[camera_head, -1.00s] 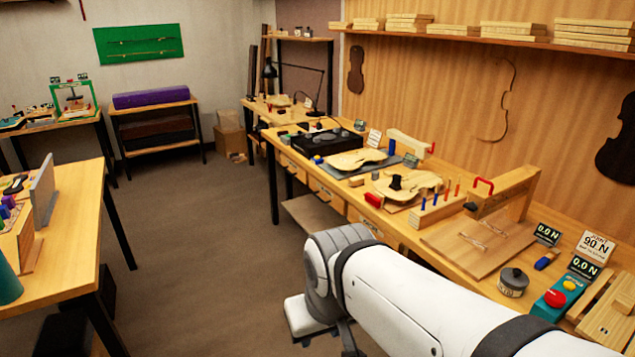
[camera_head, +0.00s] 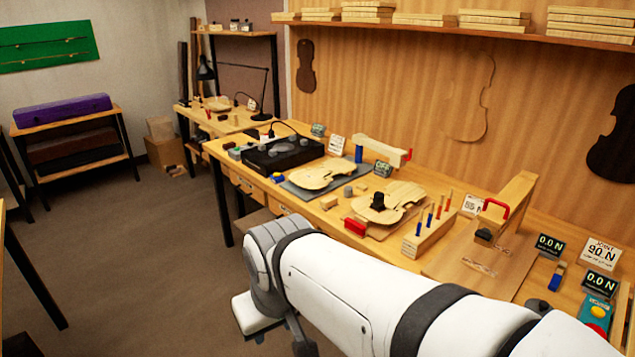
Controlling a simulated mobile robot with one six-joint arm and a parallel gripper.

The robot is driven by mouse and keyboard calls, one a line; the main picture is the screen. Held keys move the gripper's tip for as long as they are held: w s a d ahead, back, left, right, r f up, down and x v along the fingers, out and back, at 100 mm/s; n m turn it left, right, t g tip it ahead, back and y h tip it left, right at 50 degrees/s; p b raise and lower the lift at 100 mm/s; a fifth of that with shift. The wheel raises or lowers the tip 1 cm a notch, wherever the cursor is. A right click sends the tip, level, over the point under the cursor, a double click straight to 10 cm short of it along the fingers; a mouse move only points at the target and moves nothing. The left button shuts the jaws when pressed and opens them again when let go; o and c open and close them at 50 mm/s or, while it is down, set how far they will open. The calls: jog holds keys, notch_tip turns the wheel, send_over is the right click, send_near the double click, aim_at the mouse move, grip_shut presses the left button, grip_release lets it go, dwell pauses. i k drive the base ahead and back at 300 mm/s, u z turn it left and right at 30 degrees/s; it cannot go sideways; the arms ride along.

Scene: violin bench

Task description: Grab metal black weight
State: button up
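A small black weight-like piece (camera_head: 378,201) stands upright on a pale violin plate (camera_head: 405,196) on the long bench. It looks like a short dark cylinder, too small to tell its material. A dark round object (camera_head: 538,306) shows at the right behind my arm, mostly hidden. My white arm crosses the lower middle of the picture, in front of the bench. The fingers of my gripper do not show, and nothing is seen touching the black piece.
A red-handled clamp (camera_head: 496,206), a wooden rack of several coloured tools (camera_head: 428,238) and a red block (camera_head: 355,226) stand near the plate. A black box (camera_head: 283,153) is farther back. Open floor (camera_head: 130,240) lies left of the bench.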

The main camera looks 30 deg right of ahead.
aim_at(378, 197)
jog(key=z, duration=0.3)
jog(key=i, duration=1.4)
jog(key=z, duration=1.25)
jog(key=i, duration=0.75)
jog(key=z, duration=0.4)
jog(key=k, duration=0.9)
jog(key=z, duration=0.15)
jog(key=i, duration=0.9)
jog(key=u, duration=0.05)
